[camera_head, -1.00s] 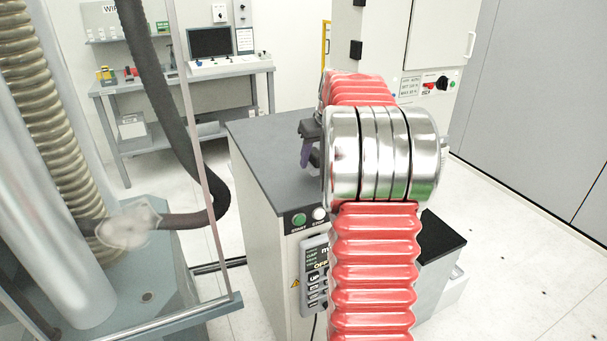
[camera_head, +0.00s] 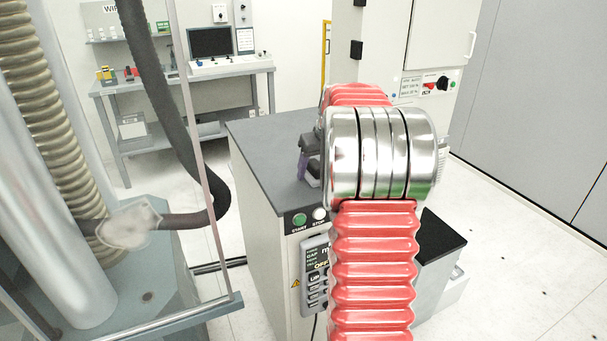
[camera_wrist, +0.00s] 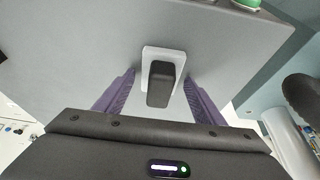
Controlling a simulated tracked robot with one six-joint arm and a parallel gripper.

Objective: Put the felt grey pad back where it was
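In the wrist view a dark grey block (camera_wrist: 161,84), which looks like the felt pad, sits on or against a light, rounded rectangular plate (camera_wrist: 149,54) on the grey cabinet top. My gripper (camera_wrist: 160,77) has its two purple fingers spread, one to each side of the block. Gaps show between the fingers and the block, so it is not gripped. In the head view my gripper (camera_head: 302,166) is low over the cabinet top (camera_head: 262,140), partly hidden behind my red and silver arm. I cannot make out the pad there.
The cabinet front carries a green start button (camera_head: 299,220) and a control pendant (camera_head: 315,272). A glass-guarded machine with a thick hose (camera_head: 165,95) stands at the left. A workbench with a monitor (camera_head: 210,42) is at the back. The left part of the cabinet top is clear.

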